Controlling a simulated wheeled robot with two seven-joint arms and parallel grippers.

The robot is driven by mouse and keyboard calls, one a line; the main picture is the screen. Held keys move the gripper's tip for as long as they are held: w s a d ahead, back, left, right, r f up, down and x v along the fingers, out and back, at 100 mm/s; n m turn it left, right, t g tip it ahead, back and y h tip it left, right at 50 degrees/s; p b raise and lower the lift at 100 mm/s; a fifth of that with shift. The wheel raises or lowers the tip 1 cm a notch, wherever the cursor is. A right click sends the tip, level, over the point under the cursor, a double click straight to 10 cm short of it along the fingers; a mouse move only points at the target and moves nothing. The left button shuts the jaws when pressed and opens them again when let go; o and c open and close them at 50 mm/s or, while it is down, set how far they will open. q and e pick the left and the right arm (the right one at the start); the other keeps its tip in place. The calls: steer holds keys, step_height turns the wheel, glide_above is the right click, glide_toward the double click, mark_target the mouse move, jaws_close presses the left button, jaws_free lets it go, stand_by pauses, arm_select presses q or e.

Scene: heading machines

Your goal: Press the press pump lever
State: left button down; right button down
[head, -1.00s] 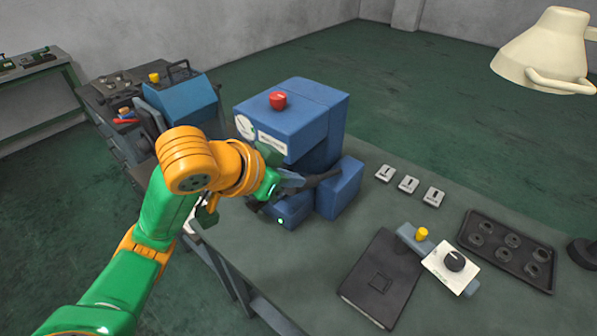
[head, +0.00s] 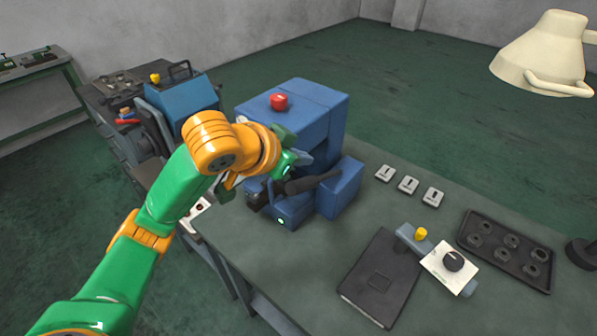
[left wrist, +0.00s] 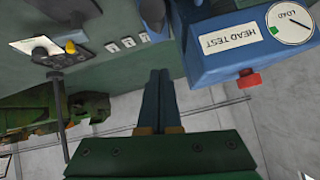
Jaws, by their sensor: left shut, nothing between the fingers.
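The blue press (head: 290,125) stands on the bench with a red button on top. Its dark pump lever (head: 312,183) sticks out at the front, sloping down to the left. My left gripper (head: 298,160) is close above and behind the lever's near part, in front of the press; my wrist partly hides it. In the left wrist view its fingers (left wrist: 159,82) are together and empty. A dark rounded end (left wrist: 152,10), apparently the lever grip, shows just beyond the fingertips; I cannot tell whether they touch. The press head (left wrist: 235,50) is to the right. My right gripper is out of view.
A cream lamp (head: 545,52) hangs at upper right. Bench surface between them is clear.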

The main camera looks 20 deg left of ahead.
mark_target(299, 183)
arm_select(q)
steer(key=x, duration=0.3)
steer(key=shift+s+a+f, duration=0.1)
steer(key=shift+f, duration=0.25)
steer(key=shift+s+a+f+p, duration=0.2)
steer(key=shift+s+f, duration=0.05)
steer(key=shift+f, duration=0.25)
steer(key=shift+s+a+f+p, duration=0.15)
steer(key=shift+s+a+f, duration=0.05)
steer(key=shift+f, duration=0.35)
steer(key=shift+s+a+f, duration=0.2)
steer(key=shift+s+f, duration=0.1)
steer(key=shift+w, duration=0.1)
